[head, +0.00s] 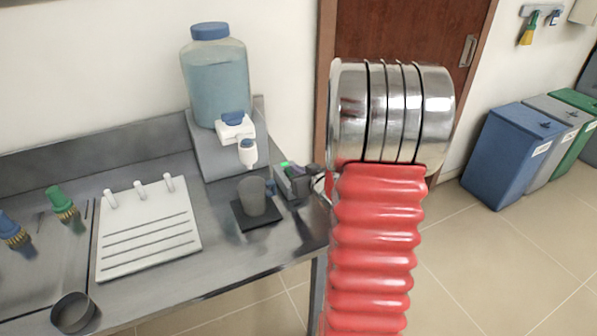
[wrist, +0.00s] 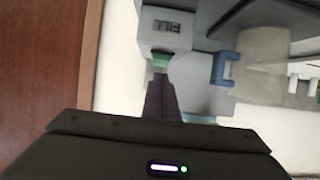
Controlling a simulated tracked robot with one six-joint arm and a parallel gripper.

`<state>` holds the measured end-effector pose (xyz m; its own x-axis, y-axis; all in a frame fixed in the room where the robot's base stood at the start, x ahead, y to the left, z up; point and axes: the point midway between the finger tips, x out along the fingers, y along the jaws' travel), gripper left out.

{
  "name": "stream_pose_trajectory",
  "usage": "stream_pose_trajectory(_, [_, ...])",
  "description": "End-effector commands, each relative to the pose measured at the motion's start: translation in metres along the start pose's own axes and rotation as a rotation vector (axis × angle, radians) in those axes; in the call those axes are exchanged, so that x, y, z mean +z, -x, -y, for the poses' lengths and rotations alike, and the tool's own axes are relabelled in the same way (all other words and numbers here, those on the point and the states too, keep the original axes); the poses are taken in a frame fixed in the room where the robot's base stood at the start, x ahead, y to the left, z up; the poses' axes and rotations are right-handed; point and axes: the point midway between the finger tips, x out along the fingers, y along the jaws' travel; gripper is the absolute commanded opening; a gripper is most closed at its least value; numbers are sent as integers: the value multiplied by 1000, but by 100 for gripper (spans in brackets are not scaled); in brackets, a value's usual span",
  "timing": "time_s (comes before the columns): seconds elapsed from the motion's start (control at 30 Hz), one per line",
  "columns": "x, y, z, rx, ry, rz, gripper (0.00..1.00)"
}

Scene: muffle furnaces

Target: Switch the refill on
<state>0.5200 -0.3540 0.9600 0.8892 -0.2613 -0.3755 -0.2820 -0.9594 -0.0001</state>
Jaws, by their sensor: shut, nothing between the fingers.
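A small grey box (head: 283,184) with a bright green patch on top stands at the right end of the bench. In the wrist view the box (wrist: 163,28) carries lettering that reads like FILL, with a green part (wrist: 161,61) below it. My gripper (head: 299,174) is at the box, mostly hidden behind my red arm sleeve. In the wrist view my gripper (wrist: 159,78) is shut and empty, its dark fingertips right at the green part. I cannot tell whether they touch it. A clear jug (head: 216,80) of bluish liquid with a blue cap stands behind on a grey stand.
A grey cup (head: 252,196) with a blue handle stands on a dark pad (head: 243,219), close left of the box; the handle also shows in the wrist view (wrist: 225,68). A white dispenser tap (head: 247,152) hangs above it. A white ribbed board (head: 150,236) lies further left.

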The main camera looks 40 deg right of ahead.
Motion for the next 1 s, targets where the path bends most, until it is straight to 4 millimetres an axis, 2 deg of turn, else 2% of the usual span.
stream_pose_trajectory(0.17, [-9, 4, 1, -1, 2, -1, 0])
stream_pose_trajectory(0.43, [-37, 20, 2, -2, 4, -3, 0])
stream_pose_trajectory(0.8, [-16, 80, 1, 0, 2, 0, 0])
stream_pose_trajectory(1.0, [-9, 105, 1, -1, 1, -1, 0])
